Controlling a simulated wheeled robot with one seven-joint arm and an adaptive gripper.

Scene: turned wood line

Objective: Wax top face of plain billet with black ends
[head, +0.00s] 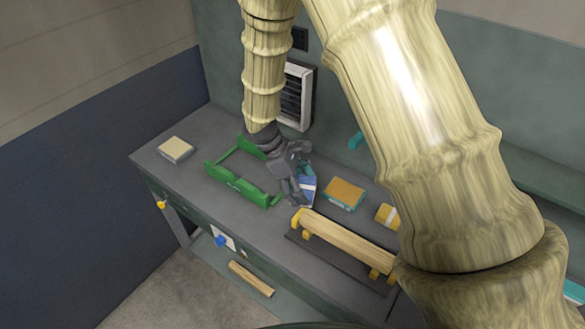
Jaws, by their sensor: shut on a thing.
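My gripper (300,190) is grey and reaches down over the bench. It is shut on a blue and white block (309,186), partly hidden by the fingers. A plain light wood billet (345,241) lies to the right of and nearer than the gripper, on yellow rests above a dark mat. My gripper and the block are apart from it in the picture. I cannot make out black on its ends, and its right end is partly hidden by my arm. Another wooden piece (251,279) lies lower down, below the bench front; its end colours are too small to tell.
A green frame (232,181) stands left of my gripper. A tan-topped teal block (344,193) and a yellow block with a white band (387,215) lie to the right. A pale block (176,150) is at the far left. A vent (296,95) is on the wall behind.

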